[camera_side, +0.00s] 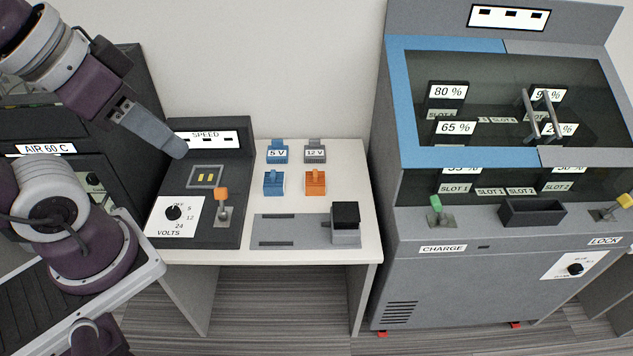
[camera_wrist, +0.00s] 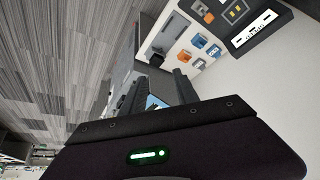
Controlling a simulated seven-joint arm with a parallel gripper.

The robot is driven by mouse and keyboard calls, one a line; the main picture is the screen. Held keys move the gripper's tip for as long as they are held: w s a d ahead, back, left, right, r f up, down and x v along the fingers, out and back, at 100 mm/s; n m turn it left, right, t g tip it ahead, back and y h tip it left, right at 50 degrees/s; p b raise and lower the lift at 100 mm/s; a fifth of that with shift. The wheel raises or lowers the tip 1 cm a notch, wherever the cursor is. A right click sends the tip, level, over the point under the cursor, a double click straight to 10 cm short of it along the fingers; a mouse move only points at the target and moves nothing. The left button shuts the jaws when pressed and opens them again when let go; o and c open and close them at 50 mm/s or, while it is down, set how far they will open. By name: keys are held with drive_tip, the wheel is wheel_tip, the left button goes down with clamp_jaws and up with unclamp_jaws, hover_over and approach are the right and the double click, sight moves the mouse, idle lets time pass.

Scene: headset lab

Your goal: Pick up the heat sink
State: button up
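No part in view is labelled as a heat sink, and I cannot tell for sure which it is. A black block (camera_side: 346,213) sits on a grey stand at the right end of a grey slotted plate (camera_side: 290,230) on the white table. It seems to show in the wrist view too (camera_wrist: 156,57). My gripper (camera_side: 172,146) is in the air left of it, in front of the speed panel. In the wrist view the two dark fingers (camera_wrist: 158,92) stand apart, with nothing clearly held between them.
Blue (camera_side: 273,185) and orange (camera_side: 315,184) blocks stand on the white table (camera_side: 350,170), with 5 V and 12 V blocks behind. The speed panel (camera_side: 205,218) has an orange-topped lever (camera_side: 221,196). A large charging cabinet (camera_side: 480,290) stands on the right.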

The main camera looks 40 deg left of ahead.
drive_tip(key=o, duration=0.4)
drive_tip(key=shift+o, duration=0.2)
drive_tip(key=w+d+n+g+h, duration=0.2)
drive_tip(key=w+n+g, duration=0.15)
drive_tip(key=w, duration=0.65)
drive_tip(key=n+t+h, duration=0.3)
drive_tip(key=n+h, duration=0.4)
drive_tip(key=n, duration=0.9)
hover_over(310, 179)
drive_tip(key=s+d, duration=0.2)
drive_tip(key=s, duration=0.1)
wheel_tip(310, 179, down, 25)
drive_tip(key=a+f+n+t, duration=0.2)
drive_tip(key=a+f+n, duration=0.15)
drive_tip(key=f, duration=0.35)
drive_tip(key=a+f+n+t, duration=0.2)
drive_tip(key=a+f+n, duration=0.15)
drive_tip(key=f, duration=0.45)
drive_tip(key=shift+n+g, duration=0.25)
drive_tip(key=x, duration=0.4)
drive_tip(key=d+x, duration=0.1)
drive_tip(key=x, duration=0.1)
drive_tip(key=shift+s+d, duration=0.1)
drive_tip(key=shift+s, duration=0.15)
